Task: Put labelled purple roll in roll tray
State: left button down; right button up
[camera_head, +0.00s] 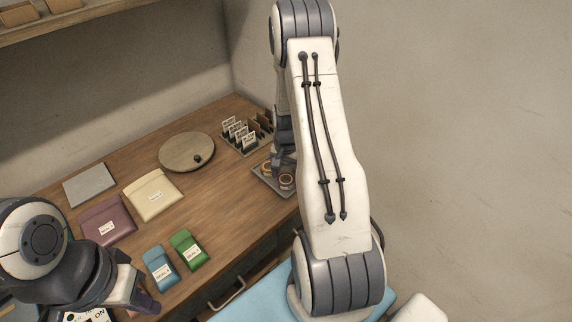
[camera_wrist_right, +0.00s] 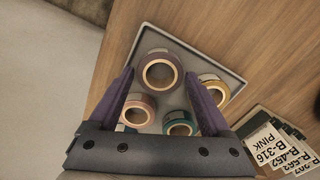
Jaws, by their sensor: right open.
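A purple roll (camera_wrist_right: 160,72) stands in the grey roll tray (camera_wrist_right: 225,58) in the right wrist view, near the tray's corner; I cannot make out its label. My right gripper (camera_wrist_right: 158,76) is open, with its two purple-grey fingers on either side of the purple roll; I cannot tell whether they touch it. In the head view my right gripper (camera_head: 284,158) is over the roll tray (camera_head: 262,183), and my arm hides part of it. My left gripper (camera_head: 140,291) is at the lower left, away from the tray; its jaw opening is unclear.
Pink (camera_wrist_right: 138,112), teal (camera_wrist_right: 180,122) and yellowish (camera_wrist_right: 214,90) rolls share the tray. A rack of labelled cards (camera_head: 246,135) stands beside it. A round board (camera_head: 187,152), pouches (camera_head: 151,193) and a grey slab (camera_head: 90,185) lie on the wooden table.

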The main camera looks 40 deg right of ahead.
notch_tip(320, 180, up, 11)
jog(key=b, duration=0.2)
jog(key=s+a+r+n, duration=0.1)
jog(key=a+r+n, duration=0.3)
jog(key=a, duration=0.6)
jog(key=s+a+r+n, duration=0.2)
jog(key=a+r+n, duration=0.15)
jog(key=a, duration=0.75)
jog(key=s+a+r+n, duration=0.1)
jog(key=s+a+n, duration=0.5)
jog(key=s, duration=0.3)
jog(key=s+a+r+n+y, duration=0.1)
jog(key=s+a+n, duration=0.5)
jog(key=s, duration=0.3)
jog(key=shift+s+a, duration=0.2)
jog(key=shift+a, duration=0.4)
